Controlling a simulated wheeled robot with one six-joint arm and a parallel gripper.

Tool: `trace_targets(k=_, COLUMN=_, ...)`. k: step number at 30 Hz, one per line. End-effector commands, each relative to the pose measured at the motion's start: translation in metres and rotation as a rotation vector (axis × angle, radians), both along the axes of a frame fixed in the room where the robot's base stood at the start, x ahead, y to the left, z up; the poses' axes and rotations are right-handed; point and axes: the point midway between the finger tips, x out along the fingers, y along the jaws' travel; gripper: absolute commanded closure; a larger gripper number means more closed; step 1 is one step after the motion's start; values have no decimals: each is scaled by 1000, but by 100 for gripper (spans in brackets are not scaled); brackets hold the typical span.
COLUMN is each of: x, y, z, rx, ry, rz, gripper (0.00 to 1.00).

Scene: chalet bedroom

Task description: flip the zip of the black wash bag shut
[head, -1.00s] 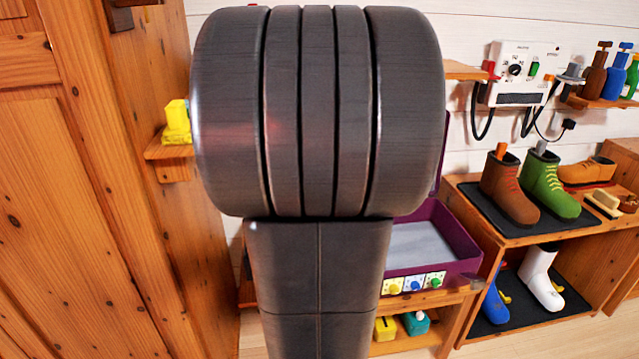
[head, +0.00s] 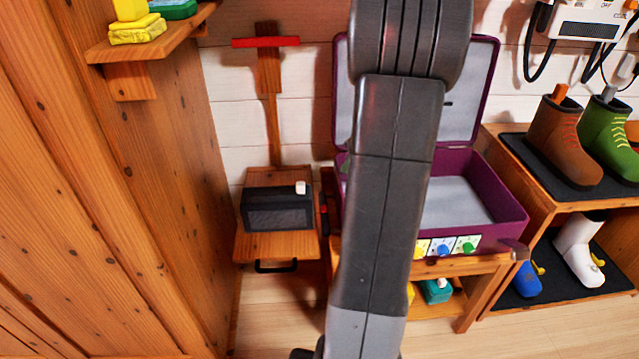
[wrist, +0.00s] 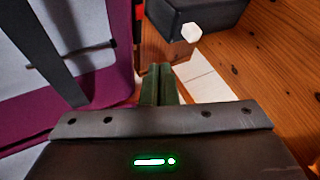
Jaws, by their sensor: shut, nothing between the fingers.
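The black wash bag (head: 278,215) is a dark box shape on a small wooden stand (head: 250,246) against the back wall, left of the purple case. Its white zip pull (head: 300,188) sticks up at the bag's top right. The bag (wrist: 205,14) and white pull (wrist: 191,32) also show at the top of the wrist view. My gripper (wrist: 160,70) is shut and empty, its dark green fingers together. In the wrist picture the fingertips lie below and left of the pull, apart from it. My arm hides the gripper in the head view.
The open purple case (head: 505,212) stands on a wooden bench right of the bag, beside my arm; it is at left in the wrist view. A wooden cabinet wall (head: 110,190) closes the left side. A shoe rack (head: 500,150) stands at right.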

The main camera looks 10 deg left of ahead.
Motion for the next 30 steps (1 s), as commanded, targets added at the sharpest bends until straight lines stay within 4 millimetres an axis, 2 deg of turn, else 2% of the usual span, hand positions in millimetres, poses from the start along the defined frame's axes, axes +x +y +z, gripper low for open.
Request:
trace_targets(k=7, x=0, y=1, z=-3, rx=-1, ry=2, rz=0, gripper=100)
trace_targets(k=11, x=3, y=9, z=-15, rx=0, ry=4, rz=0, gripper=100)
trace_targets(k=23, x=22, y=55, z=-82, rx=-2, ry=3, rz=2, gripper=100)
trace_targets(k=30, x=14, y=86, z=-81, rx=-1, ry=0, rz=2, gripper=100)
